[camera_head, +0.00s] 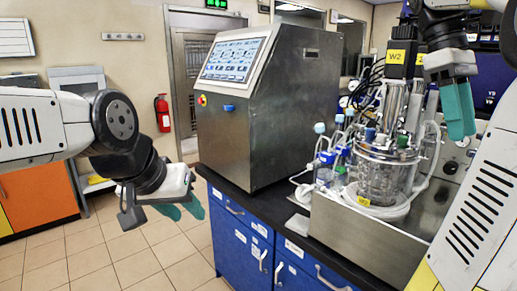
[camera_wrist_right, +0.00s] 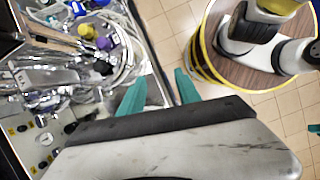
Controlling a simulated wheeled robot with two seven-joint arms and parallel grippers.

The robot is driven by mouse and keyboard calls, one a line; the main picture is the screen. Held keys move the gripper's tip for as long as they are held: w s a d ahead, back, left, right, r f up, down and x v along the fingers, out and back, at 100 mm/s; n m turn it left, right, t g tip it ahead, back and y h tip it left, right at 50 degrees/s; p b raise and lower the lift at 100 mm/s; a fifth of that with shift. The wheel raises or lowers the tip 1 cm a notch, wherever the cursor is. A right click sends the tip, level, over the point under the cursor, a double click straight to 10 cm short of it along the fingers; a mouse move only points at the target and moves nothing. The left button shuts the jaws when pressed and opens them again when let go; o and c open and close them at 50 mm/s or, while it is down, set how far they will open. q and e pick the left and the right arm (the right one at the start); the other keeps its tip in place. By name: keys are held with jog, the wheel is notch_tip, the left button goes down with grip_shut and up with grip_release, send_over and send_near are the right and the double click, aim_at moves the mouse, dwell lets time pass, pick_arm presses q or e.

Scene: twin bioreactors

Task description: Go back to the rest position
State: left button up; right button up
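My left gripper (camera_head: 186,210) hangs at the lower left in the head view, over the floor and left of the blue bench. Its teal fingers are a little apart, with nothing between them. My right gripper (camera_head: 458,110) points down at the upper right, beside the glass bioreactor vessel (camera_head: 377,184) and to its right in the picture. In the right wrist view its teal fingers (camera_wrist_right: 160,95) are spread apart and empty. I cannot tell the exact gap between this gripper and the bioreactor equipment.
The control cabinet with a touchscreen (camera_head: 232,59) stands on the dark bench top over blue drawers (camera_head: 236,238). Tubes and bottles (camera_head: 328,160) crowd the vessel's left side. A red extinguisher (camera_head: 162,113) hangs on the far wall. The tiled floor (camera_head: 125,252) left of the bench is clear.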

jog(key=a+f+m+t+y, duration=0.4)
jog(key=a+f+t, duration=0.5)
jog(key=a+f, duration=0.8)
jog(key=a+m, duration=0.1)
jog(key=a, duration=0.3)
jog(key=shift+s+a+f+t, duration=0.25)
jog(key=shift+a+f+t, duration=0.1)
jog(key=shift+t, duration=0.05)
jog(key=shift+c, duration=0.4)
jog(key=shift+d, duration=0.1)
